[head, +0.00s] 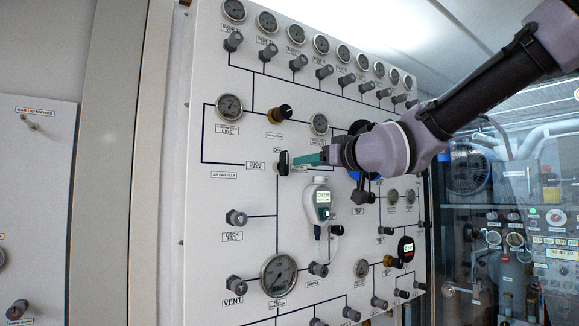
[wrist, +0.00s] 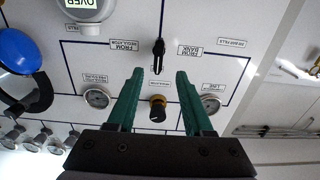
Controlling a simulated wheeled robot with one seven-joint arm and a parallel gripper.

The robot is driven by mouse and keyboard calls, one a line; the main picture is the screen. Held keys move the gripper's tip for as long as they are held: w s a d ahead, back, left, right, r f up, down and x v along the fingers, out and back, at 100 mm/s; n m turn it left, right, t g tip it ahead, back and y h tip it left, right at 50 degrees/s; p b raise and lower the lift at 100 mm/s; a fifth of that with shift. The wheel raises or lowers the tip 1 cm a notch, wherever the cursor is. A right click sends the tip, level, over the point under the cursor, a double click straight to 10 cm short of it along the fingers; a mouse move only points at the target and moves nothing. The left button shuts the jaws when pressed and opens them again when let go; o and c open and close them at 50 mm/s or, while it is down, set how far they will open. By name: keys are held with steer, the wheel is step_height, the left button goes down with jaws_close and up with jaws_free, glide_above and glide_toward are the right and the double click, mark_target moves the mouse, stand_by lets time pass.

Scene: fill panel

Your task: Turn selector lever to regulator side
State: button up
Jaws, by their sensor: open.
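The selector lever (head: 283,162) is a small black handle on the white panel, and it stands upright in the head view. In the wrist view the lever (wrist: 158,54) lies along the picture's vertical, between the "FROM REGULATOR" label (wrist: 128,45) on the left and the "FROM BANK" label (wrist: 190,50) on the right. My gripper (head: 298,160) reaches in from the right with green fingers close to the lever. In the wrist view the gripper (wrist: 160,74) is open, its fingertips apart on either side of the lever's line. I cannot tell whether they touch it.
A black-and-brass regulator knob (wrist: 157,108) shows between the fingers in the wrist view. A white handheld meter (head: 319,200) hangs just below my gripper. Blue round part (wrist: 18,58) and several gauges and valve knobs crowd the panel. Glass cabinet (head: 510,215) stands right.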

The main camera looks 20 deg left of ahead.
mark_target(287, 165)
steer(key=x, duration=0.9)
steer(key=shift+w+a, duration=0.2)
steer(key=shift+w, duration=0.15)
jaws_close()
